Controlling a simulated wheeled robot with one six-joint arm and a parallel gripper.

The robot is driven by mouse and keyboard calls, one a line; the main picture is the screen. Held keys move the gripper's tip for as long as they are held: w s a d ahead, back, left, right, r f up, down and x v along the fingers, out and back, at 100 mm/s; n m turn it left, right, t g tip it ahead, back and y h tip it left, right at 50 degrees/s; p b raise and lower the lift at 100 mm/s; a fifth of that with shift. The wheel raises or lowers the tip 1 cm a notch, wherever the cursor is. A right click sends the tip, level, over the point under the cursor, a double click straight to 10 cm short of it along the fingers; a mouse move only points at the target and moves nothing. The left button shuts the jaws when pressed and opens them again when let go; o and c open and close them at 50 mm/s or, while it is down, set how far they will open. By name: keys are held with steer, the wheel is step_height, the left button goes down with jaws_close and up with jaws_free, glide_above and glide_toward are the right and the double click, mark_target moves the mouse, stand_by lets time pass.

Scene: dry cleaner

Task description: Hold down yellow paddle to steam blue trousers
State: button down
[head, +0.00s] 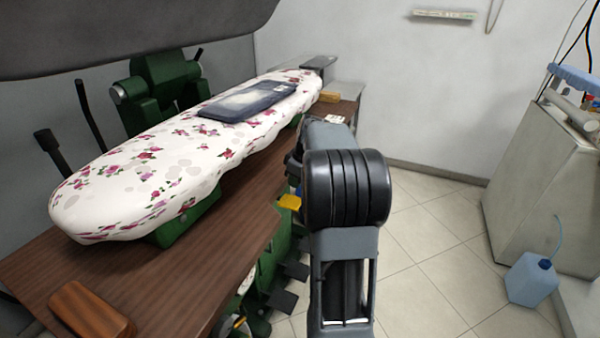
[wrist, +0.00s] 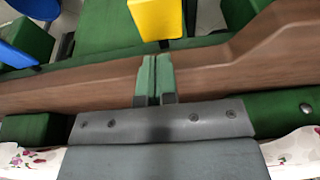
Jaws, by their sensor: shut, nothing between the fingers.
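The folded blue trousers (head: 248,101) lie flat on the floral-covered pressing board. The yellow paddle (head: 290,202) shows in the head view below the wooden tabletop edge, just left of my arm. In the wrist view the yellow paddle (wrist: 157,18) is at the top centre, cut off by the frame edge. My gripper (wrist: 154,62) is shut and empty, its two fingertips together and pointing toward the paddle. A gap shows between the fingertips and the paddle, and I see no contact. In the head view my own arm hides the gripper.
A blue paddle (wrist: 14,50) is left of the yellow one. The floral board (head: 110,205) stands over a brown wooden table (head: 200,270), with green machine parts beneath. A wooden block (head: 92,311) lies at the near left. Tiled floor (head: 430,250) is open at right, before a blue jug (head: 531,280).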

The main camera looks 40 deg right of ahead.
mark_target(291, 201)
steer(key=shift+s+d+b+x, duration=0.1)
steer(key=shift+s+b+x, duration=0.1)
steer(key=shift+x, duration=0.75)
steer(key=shift+s+d+b+x, duration=0.1)
steer(key=shift+s+b+x, duration=0.1)
steer(key=shift+x, duration=0.75)
steer(key=shift+s+d+b+x, duration=0.1)
steer(key=shift+s+b+x, duration=0.1)
steer(key=shift+x, duration=0.75)
steer(key=shift+w+f, duration=0.1)
steer(key=shift+f, duration=0.05)
